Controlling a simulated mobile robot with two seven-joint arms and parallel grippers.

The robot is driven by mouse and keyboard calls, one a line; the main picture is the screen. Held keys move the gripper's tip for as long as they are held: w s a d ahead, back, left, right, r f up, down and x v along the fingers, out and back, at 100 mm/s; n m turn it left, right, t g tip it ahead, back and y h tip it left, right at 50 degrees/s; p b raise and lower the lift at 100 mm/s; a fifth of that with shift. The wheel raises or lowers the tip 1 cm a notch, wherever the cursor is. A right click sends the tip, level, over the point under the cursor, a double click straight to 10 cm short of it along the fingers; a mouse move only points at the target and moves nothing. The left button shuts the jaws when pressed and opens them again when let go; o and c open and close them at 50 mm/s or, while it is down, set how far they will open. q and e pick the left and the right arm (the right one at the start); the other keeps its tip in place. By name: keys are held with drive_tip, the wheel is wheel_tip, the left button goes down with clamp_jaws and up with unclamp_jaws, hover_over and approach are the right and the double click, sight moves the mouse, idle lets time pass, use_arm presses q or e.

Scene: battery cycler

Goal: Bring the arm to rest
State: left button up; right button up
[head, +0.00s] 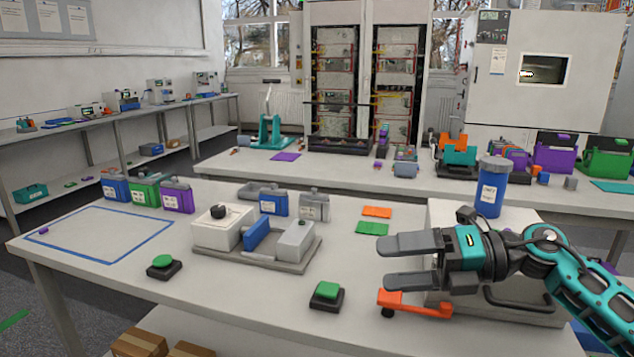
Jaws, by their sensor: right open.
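My right gripper (412,262) is open and empty. Its two grey fingers point left, one above the other in the picture, over the front right part of the near table (230,314). My right arm (585,285), teal and dark grey, comes in from the right edge. An orange piece (415,303) shows just below the fingers; I cannot tell how far below them it lies. My left gripper does not show.
A blue lidded canister (491,187) stands behind the right arm. A grey-based fixture (255,243) with a blue block sits mid-table. Green buttons (162,261) (327,290) stand along the front. A blue taped outline (110,235) at left is mostly clear.

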drive_tip(key=s+d+f+m+t+h, duration=0.1)
drive_tip(key=s+f+m+t+h, duration=0.2)
drive_tip(key=f+m, duration=0.6)
drive_tip(key=s+d+f+m+t+h, duration=0.15)
drive_tip(key=f+m+t+h, duration=0.35)
drive_tip(key=m, duration=0.7)
drive_tip(key=s+d+f+m+t+h, duration=0.1)
drive_tip(key=s+f+m+t+h, duration=0.1)
drive_tip(key=f+m+t, duration=0.55)
drive_tip(key=s+d+f+m+g+h, duration=0.1)
drive_tip(key=s+f+m+g+h, duration=0.2)
drive_tip(key=s+f+m+g, duration=0.4)
drive_tip(key=s+f+m, duration=0.1)
drive_tip(key=s+f, duration=0.4)
drive_tip(key=shift+d+f+h, duration=0.3)
drive_tip(key=shift+f, duration=0.05)
drive_tip(key=shift+g, duration=0.25)
